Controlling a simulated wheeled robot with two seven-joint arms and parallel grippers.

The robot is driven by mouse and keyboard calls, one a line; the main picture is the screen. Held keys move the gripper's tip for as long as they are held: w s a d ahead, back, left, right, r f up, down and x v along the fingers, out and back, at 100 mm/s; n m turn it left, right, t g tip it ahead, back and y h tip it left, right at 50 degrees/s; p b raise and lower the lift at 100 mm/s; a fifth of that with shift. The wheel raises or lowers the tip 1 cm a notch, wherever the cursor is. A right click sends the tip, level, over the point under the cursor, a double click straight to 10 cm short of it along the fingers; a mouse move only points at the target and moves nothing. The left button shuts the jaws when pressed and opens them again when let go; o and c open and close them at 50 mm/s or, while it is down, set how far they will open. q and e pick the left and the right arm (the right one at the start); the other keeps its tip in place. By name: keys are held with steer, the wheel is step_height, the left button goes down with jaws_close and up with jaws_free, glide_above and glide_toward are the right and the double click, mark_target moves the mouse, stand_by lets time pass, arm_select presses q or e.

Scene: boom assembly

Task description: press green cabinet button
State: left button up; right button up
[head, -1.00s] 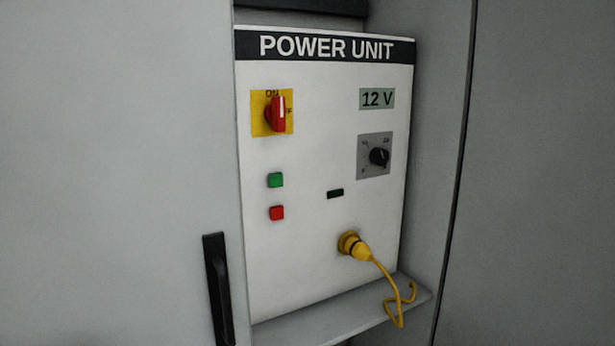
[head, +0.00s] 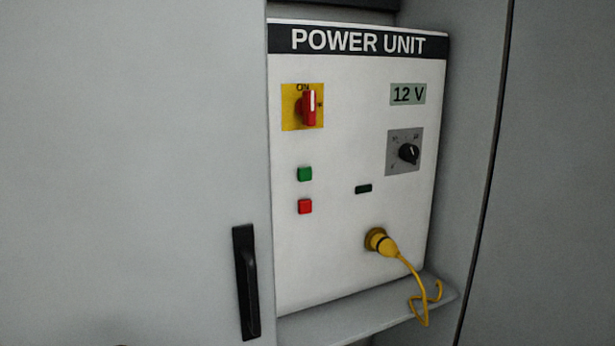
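The panel is set back in an opening of the grey cabinet (head: 140,150). Neither of my grippers shows clearly in the head view, and nothing touches the green button.
A red rotary switch (head: 309,107) on a yellow plate is above the buttons. A black knob (head: 408,153), a 12 V display (head: 408,94) and a yellow plug (head: 381,242) with its cord are to the right. A black handle (head: 246,282) stands out at lower left.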

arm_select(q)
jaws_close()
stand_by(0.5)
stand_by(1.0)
